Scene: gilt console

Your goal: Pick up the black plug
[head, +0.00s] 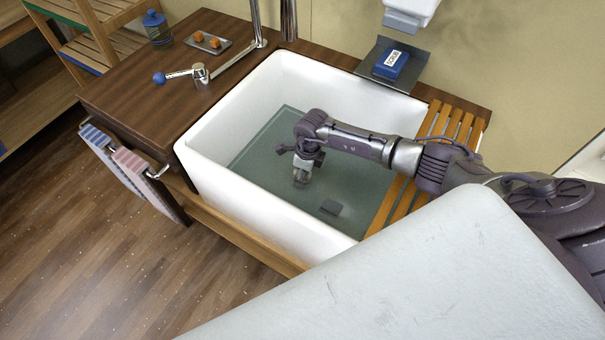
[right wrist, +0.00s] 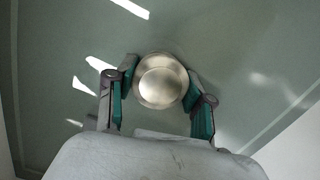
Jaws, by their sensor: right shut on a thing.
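My right gripper (head: 301,172) reaches down into the white sink (head: 215,165). Its fingers are shut on a round, shiny metal thing (right wrist: 160,80), seen from above between the green finger pads in the right wrist view. This thing looks silver, not black. My left gripper is not in view.
The sink walls surround the gripper, and the grey-green bottom around it is mostly clear. A slatted wooden rack (head: 455,124) lies over the sink's right end. A tap (head: 255,25) stands behind. A blue box (head: 391,64) sits on a dark shelf (head: 413,72).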

